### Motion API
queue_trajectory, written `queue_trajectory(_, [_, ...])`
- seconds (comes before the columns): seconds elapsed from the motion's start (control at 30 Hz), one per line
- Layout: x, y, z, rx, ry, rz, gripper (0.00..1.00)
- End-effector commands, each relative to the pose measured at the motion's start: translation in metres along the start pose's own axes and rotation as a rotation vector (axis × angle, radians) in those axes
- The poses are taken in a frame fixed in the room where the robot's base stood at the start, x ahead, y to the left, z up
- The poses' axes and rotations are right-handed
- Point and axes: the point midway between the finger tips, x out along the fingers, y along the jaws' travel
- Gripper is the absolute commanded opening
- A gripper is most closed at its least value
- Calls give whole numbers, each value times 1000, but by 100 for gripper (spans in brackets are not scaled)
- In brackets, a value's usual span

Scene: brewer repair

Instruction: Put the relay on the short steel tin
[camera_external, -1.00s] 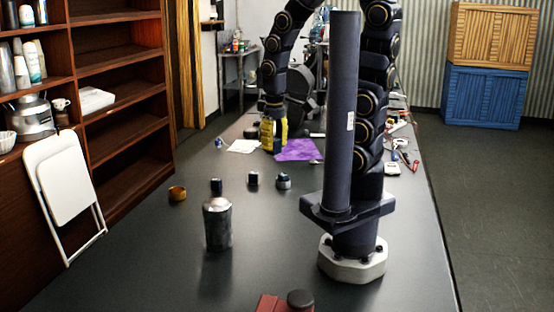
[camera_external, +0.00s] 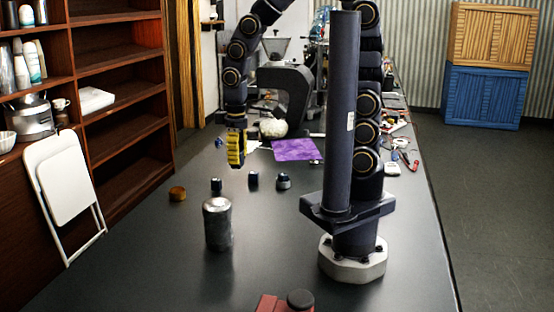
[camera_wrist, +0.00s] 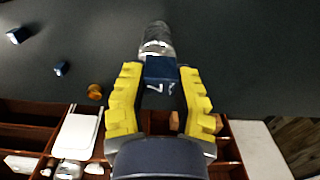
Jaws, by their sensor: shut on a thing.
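My gripper (camera_wrist: 158,100) is shut on a dark blue block (camera_wrist: 160,68) marked with a white 7, which I take to be the relay. In the external view my gripper (camera_external: 236,150) hangs above the table, behind and slightly right of the steel tin; the relay is not clear there. The steel tin (camera_external: 217,224) is a grey cylinder standing upright in the front-left part of the table.
Behind the tin stand an orange-brown round thing (camera_external: 177,193), two small dark pieces (camera_external: 216,185) (camera_external: 253,180) and a dark, silvery piece (camera_external: 283,181). A purple cloth (camera_external: 296,149) lies farther back. The table around the tin's front is clear.

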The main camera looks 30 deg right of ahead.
Motion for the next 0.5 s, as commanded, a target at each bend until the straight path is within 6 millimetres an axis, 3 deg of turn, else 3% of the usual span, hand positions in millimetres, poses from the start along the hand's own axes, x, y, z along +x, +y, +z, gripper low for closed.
queue_trajectory(0.3, [47,0,-43,1,-4,0,0])
queue_trajectory(0.5, [57,0,-54,1,0,0,0])
